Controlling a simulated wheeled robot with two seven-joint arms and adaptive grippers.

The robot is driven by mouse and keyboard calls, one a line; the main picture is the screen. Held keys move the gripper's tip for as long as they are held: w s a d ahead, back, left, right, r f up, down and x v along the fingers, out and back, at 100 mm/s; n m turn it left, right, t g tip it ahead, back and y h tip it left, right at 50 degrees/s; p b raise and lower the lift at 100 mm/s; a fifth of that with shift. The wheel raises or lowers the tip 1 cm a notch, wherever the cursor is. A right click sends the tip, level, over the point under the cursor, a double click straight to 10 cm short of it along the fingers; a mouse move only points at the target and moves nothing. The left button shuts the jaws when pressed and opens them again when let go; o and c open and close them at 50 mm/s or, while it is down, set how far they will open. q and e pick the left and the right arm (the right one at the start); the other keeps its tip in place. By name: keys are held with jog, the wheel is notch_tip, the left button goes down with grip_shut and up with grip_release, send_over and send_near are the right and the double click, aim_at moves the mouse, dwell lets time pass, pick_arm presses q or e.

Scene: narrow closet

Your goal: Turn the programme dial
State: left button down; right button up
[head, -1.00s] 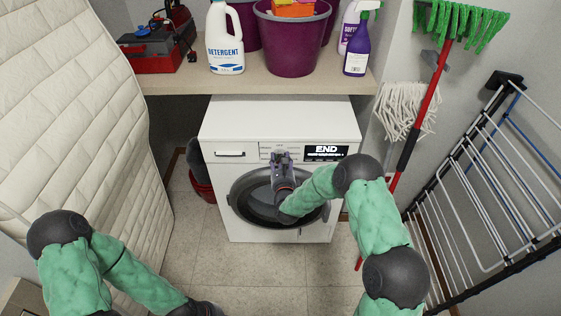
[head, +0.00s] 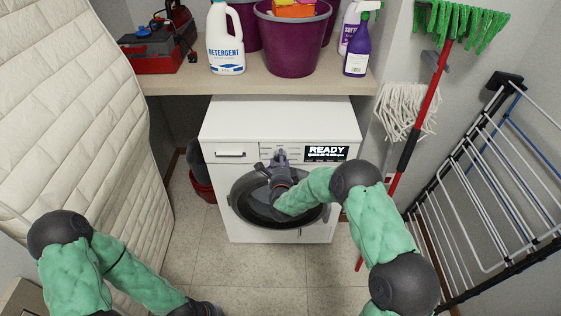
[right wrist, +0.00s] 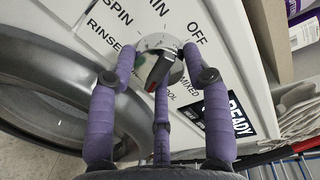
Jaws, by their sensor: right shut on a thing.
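The programme dial (right wrist: 160,64) shows in the right wrist view as a silver disc with a dark raised grip and a red mark, ringed by printed labels such as SPIN, RINSE, OFF and MIXED. My right gripper (right wrist: 158,58) is shut on it, its purple fingers around the disc. In the head view my right gripper (head: 281,156) is at the control panel of the white washing machine (head: 227,130) and hides the dial. The display (head: 326,152) reads READY. My left arm lies at the lower left; its gripper is out of view.
The round door (head: 245,206) sits below the panel. A shelf (head: 190,84) above holds a detergent bottle (head: 225,40), purple buckets (head: 293,47) and a spray bottle (head: 357,52). A mattress (head: 75,110) stands left; a drying rack (head: 490,190) and mop (head: 410,110) stand right.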

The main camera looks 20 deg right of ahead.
jog(key=n, duration=0.4)
jog(key=shift+w+a+r+h, duration=0.1)
jog(key=shift+a+r+h, duration=0.1)
jog(key=shift+r+h, duration=0.1)
jog(key=n, duration=0.3)
jog(key=shift+f+n+h, duration=0.15)
jog(key=shift+n+h, duration=0.15)
jog(key=n, duration=0.4)
jog(key=shift+a+f+h+p, duration=0.1)
jog(key=shift+h+p, duration=0.2)
jog(key=n, duration=0.3)
jog(key=shift+h, duration=0.3)
jog(key=shift+f+n+t+p, duration=0.2)
jog(key=shift+n+t+p, duration=0.15)
jog(key=shift+n, duration=3.25)
jog(key=shift+f+n+t+p, duration=0.15)
jog(key=shift+n+t+p, duration=0.15)
jog(key=shift+n, duration=3.3)
jog(key=shift+d+n, duration=0.2)
jog(key=shift+n, duration=0.1)
